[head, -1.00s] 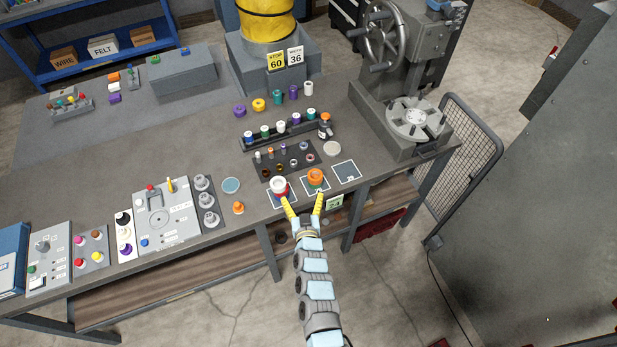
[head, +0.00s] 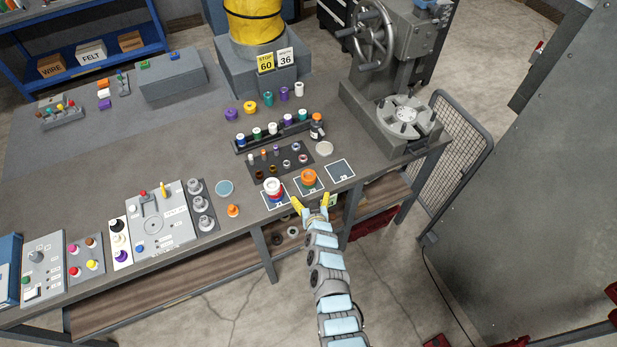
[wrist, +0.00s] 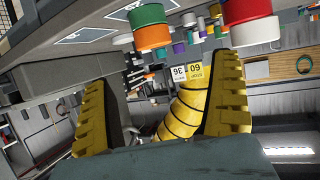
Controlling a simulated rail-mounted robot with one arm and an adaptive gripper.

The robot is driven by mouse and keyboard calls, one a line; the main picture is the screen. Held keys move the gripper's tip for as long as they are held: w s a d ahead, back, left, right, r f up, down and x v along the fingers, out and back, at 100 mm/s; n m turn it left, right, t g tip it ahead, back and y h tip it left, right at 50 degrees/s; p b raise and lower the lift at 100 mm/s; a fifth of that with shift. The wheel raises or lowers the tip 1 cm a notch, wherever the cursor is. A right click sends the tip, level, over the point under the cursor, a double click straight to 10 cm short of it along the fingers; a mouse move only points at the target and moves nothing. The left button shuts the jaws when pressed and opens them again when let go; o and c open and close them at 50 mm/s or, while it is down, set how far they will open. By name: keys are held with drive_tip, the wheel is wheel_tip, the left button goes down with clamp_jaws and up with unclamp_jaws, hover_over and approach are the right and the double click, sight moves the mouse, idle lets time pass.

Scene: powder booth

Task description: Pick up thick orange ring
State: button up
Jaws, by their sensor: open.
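My gripper (head: 311,202) is open and empty, just off the table's front edge by this stack. In the wrist view nothing lies between the yellow fingers (wrist: 163,78); the ring appears beyond them, apart from both.
A red-and-white stack (head: 273,188) stands close left of the orange-topped one; it also shows in the wrist view (wrist: 250,22). The right outlined square (head: 340,171) is empty. A small orange piece (head: 233,210) sits further left. A dark rack of small parts (head: 280,158) lies behind.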

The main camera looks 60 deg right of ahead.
drive_tip(key=b, duration=0.5)
approach(308, 173)
drive_tip(key=shift+w+d+f, duration=0.3)
drive_tip(key=shift+w+f, duration=0.15)
drive_tip(key=shift+f, duration=0.05)
drive_tip(key=shift+w+d+f, duration=0.3)
drive_tip(key=shift+w+f, duration=0.15)
drive_tip(key=shift+f, duration=0.1)
drive_tip(key=shift+w+d+b, duration=0.45)
drive_tip(key=shift+d+b, duration=0.1)
drive_tip(key=shift+b, duration=0.15)
drive_tip(key=shift+d, duration=0.1)
drive_tip(key=b+x, duration=0.2)
drive_tip(key=b, duration=0.1)
drive_tip(key=b+x, duration=0.1)
drive_tip(key=b, duration=0.2)
drive_tip(key=shift+s+d+f+b, duration=0.15)
drive_tip(key=shift+d+f+b, duration=0.2)
drive_tip(key=shift+d, duration=0.1)
drive_tip(key=shift+w+d+b, duration=0.35)
drive_tip(key=shift+d+b, duration=0.15)
drive_tip(key=shift+b, duration=0.3)
